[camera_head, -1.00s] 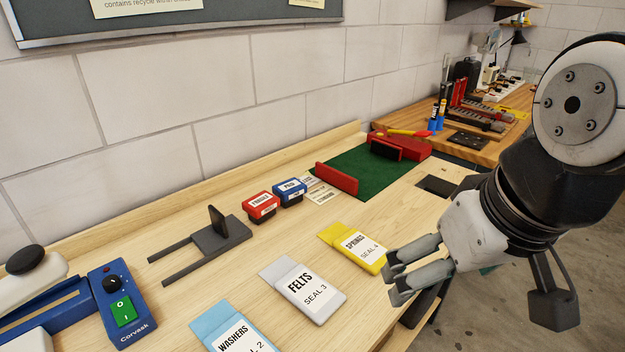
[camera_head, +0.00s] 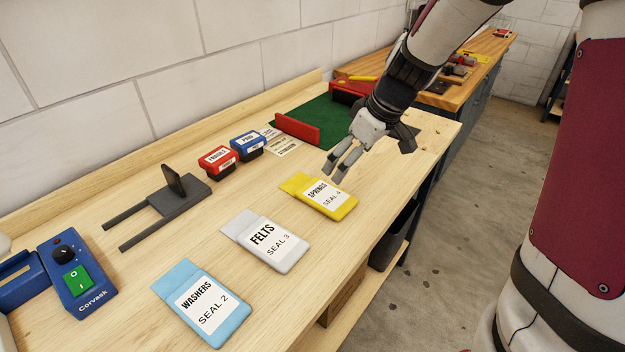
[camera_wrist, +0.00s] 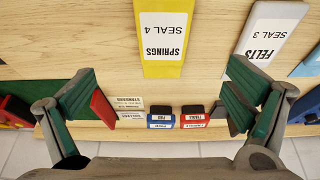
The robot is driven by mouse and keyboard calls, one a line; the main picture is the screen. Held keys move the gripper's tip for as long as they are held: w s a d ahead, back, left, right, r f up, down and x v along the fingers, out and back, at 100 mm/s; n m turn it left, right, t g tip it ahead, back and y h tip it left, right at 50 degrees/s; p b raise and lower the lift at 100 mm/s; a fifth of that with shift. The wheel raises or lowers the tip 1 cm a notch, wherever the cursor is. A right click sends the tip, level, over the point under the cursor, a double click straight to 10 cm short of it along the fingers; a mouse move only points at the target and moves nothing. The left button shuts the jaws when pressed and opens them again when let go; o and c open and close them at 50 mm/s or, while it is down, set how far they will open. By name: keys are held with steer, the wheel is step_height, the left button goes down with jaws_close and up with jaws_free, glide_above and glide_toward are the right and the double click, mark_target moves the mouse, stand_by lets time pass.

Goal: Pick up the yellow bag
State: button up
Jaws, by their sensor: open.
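The yellow bag (camera_head: 338,207) lies flat on the wooden bench and carries a white label reading SPRINGS, SEAL 4. It also shows in the wrist view (camera_wrist: 162,62), upside down at the top centre. My gripper (camera_head: 334,174) is open and empty, and appears in the head view just above the bag's far side. In the wrist view the two fingers (camera_wrist: 160,100) are spread wide, with the bag beyond the gap between them. I see no contact between fingers and bag.
A white FELTS bag (camera_head: 285,252) and a blue WASHERS bag (camera_head: 190,275) lie left of the yellow one. Red (camera_head: 217,160) and blue (camera_head: 247,146) boxes, a dark grey fixture (camera_head: 178,207), a green mat (camera_head: 320,117) with red blocks and a blue sealer (camera_head: 80,283) stand around.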

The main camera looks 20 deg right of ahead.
glide_above(325, 194)
steer(key=s+d, duration=0.2)
step_height(325, 194, down, 7)
steer(key=shift+s+f+b, duration=0.1)
steer(key=shift+s+b, duration=0.05)
steer(key=shift+b, duration=0.2)
steer(key=shift+a+x, duration=0.2)
steer(key=shift+x, duration=2.45)
steer(key=c, duration=1.3)
